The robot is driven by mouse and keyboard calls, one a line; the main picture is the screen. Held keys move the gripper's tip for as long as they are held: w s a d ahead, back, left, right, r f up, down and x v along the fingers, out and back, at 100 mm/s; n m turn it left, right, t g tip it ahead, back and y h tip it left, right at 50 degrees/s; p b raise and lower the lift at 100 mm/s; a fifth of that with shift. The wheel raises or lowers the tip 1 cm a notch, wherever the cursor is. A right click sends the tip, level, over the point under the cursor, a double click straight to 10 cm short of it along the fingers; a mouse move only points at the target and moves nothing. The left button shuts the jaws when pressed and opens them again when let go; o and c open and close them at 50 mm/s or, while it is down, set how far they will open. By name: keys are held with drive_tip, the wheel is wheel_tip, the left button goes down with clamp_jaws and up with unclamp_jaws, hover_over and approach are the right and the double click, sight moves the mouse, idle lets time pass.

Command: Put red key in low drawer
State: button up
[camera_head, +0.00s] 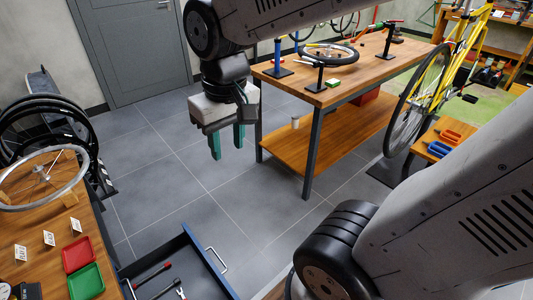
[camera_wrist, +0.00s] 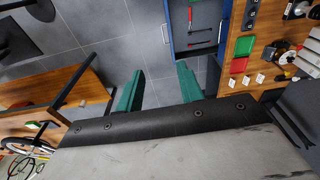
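My gripper (camera_head: 228,147) hangs over the bare floor in the middle of the head view. Its two teal fingers are apart with nothing between them; in the wrist view (camera_wrist: 160,72) they also stand apart. A blue-edged drawer (camera_head: 208,262) is pulled out at the bottom left, and it shows at the top of the wrist view (camera_wrist: 173,32). Inside it lie a red-handled tool (camera_head: 152,272) and a tool like pliers (camera_head: 180,291). I cannot tell whether the red-handled tool is the red key, or whether this is the low drawer.
A left workbench (camera_head: 30,233) carries a red tray (camera_head: 78,254), a green tray (camera_head: 86,282) and a wheel (camera_head: 42,178). A wooden table (camera_head: 380,72) stands behind my gripper. A small stand (camera_head: 425,147) at right holds orange-handled and blue-handled tools. Floor between is clear.

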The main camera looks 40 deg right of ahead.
drive_tip(key=s+d+r, duration=0.1)
drive_tip(key=s, duration=0.8)
drive_tip(key=shift+d, duration=0.3)
drive_tip(key=shift+s+r, duration=0.1)
